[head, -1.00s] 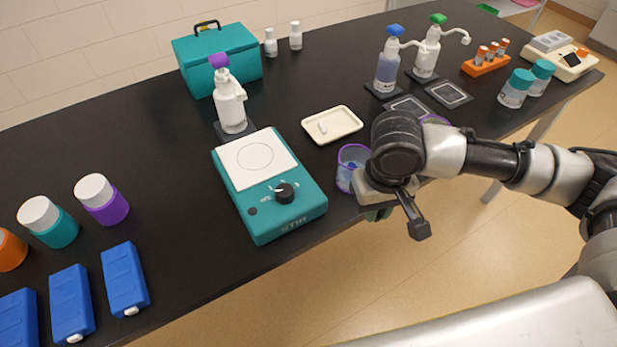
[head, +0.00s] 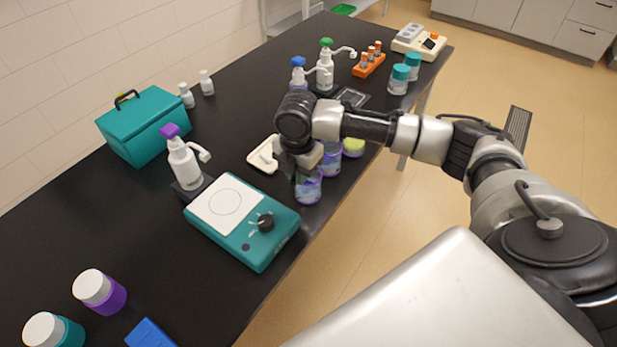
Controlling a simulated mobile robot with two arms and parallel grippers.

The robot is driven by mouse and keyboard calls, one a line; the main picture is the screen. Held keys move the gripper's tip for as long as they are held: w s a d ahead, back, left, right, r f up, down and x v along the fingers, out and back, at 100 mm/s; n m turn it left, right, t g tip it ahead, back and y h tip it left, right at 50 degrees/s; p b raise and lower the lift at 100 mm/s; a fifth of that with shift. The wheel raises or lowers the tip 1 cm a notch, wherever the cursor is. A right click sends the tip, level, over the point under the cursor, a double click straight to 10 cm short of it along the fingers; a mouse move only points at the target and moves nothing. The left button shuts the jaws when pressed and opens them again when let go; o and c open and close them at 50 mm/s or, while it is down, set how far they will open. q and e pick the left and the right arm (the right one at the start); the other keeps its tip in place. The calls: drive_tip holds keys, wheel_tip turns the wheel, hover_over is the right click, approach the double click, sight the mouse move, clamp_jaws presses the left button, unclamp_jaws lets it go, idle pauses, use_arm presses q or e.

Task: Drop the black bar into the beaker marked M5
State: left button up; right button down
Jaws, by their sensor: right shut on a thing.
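My right gripper (head: 298,172) points down just beside the tray and by the rim of the nearest purple-rimmed beaker (head: 308,190). It is shut, and its tips are mostly hidden by its own body and too small to make out. No black bar shows clearly anywhere on the table; the thing in the jaws is hidden. A second beaker (head: 331,162) with blue-purple contents stands behind the first, and one with yellow-green contents (head: 353,147) is beyond. I cannot read the marking M5 on any beaker. My left gripper is not in view.
A cream tray (head: 254,164) with a small white bar lies left of the gripper. A teal stirrer (head: 276,241) stands in front, with a purple-topped pump bottle (head: 184,162) behind it. A teal box (head: 140,128) is at left. The table's right edge runs close by the beakers.

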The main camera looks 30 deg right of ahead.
use_arm(q)
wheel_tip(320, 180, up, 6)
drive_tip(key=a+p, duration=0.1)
drive_tip(key=p, duration=0.4)
use_arm(e)
drive_tip(key=w+d+r+n, duration=0.2)
drive_tip(key=w+d+n, duration=0.3)
drive_tip(key=n, duration=0.8)
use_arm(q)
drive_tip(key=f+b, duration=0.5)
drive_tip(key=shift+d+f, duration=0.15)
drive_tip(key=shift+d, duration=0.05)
use_arm(e)
drive_tip(key=f, duration=0.1)
drive_tip(key=s+d+f, duration=0.1)
drive_tip(key=f, duration=0.3)
drive_tip(key=shift+s+d+f, duration=0.2)
drive_tip(key=shift+f, duration=0.05)
drive_tip(key=c, duration=1.1)
unclamp_jaws()
drive_tip(key=shift+o, duration=0.2)
drive_tip(key=shift+r, duration=0.15)
use_arm(q)
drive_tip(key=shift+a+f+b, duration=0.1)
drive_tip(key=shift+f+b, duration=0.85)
drive_tip(key=shift+b, duration=0.15)
use_arm(e)
wheel_tip(320, 180, up, 11)
drive_tip(key=shift+f, duration=0.2)
